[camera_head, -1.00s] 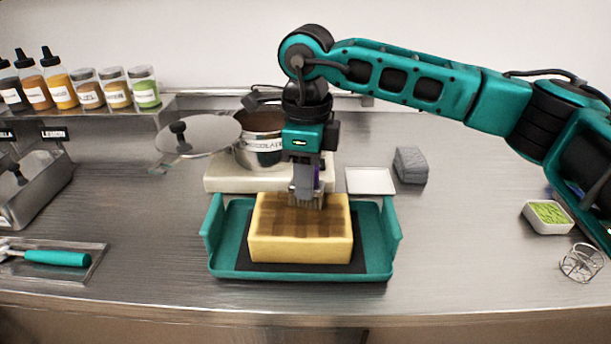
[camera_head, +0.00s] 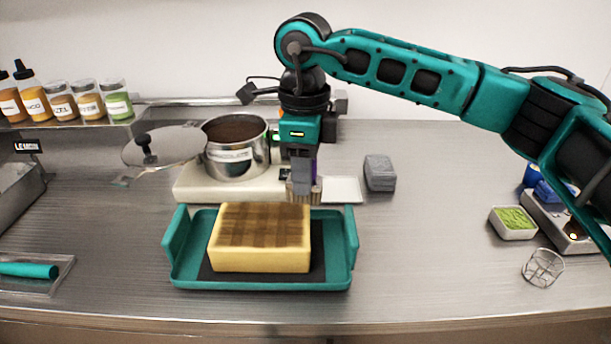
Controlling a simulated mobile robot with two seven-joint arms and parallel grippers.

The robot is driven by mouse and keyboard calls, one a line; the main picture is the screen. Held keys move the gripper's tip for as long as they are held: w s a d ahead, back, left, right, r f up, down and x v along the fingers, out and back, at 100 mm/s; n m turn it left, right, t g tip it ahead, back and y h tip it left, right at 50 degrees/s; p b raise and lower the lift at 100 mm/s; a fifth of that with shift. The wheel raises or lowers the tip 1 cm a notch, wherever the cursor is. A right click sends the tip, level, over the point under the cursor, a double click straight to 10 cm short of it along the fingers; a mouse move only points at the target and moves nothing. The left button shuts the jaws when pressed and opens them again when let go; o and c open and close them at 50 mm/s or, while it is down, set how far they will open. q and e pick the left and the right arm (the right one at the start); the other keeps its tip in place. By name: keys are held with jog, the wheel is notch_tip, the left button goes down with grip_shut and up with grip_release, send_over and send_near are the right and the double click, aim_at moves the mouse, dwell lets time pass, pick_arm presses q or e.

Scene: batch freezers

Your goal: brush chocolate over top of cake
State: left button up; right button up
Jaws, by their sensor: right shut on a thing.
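A yellow rectangular cake (camera_head: 262,260) sits on a dark mat in a teal tray (camera_head: 340,262). Its top carries brown stripes of chocolate, darker in some bands and lighter in others. My right gripper (camera_head: 303,178) points down and is shut on a brush (camera_head: 302,190), whose handle shows purple between the fingers. The bristles are at the cake's back right corner; I cannot tell whether they touch it. A steel pot of chocolate (camera_head: 236,165) stands behind on a white warmer (camera_head: 190,186), partly hidden by the gripper. My left gripper is not in view.
A lid (camera_head: 170,146) sits left of the pot. A white plate (camera_head: 342,190) and grey block (camera_head: 380,173) lie behind right. Bottles and jars (camera_head: 60,105) stand on a shelf at left. Counter right of the tray is clear.

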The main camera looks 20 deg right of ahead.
notch_tip(320, 180, up, 3)
jog(key=shift+d+f+p, duration=0.1)
jog(key=shift+p, duration=0.6)
jog(key=shift+r+p, duration=0.4)
jog(key=shift+r, duration=0.65)
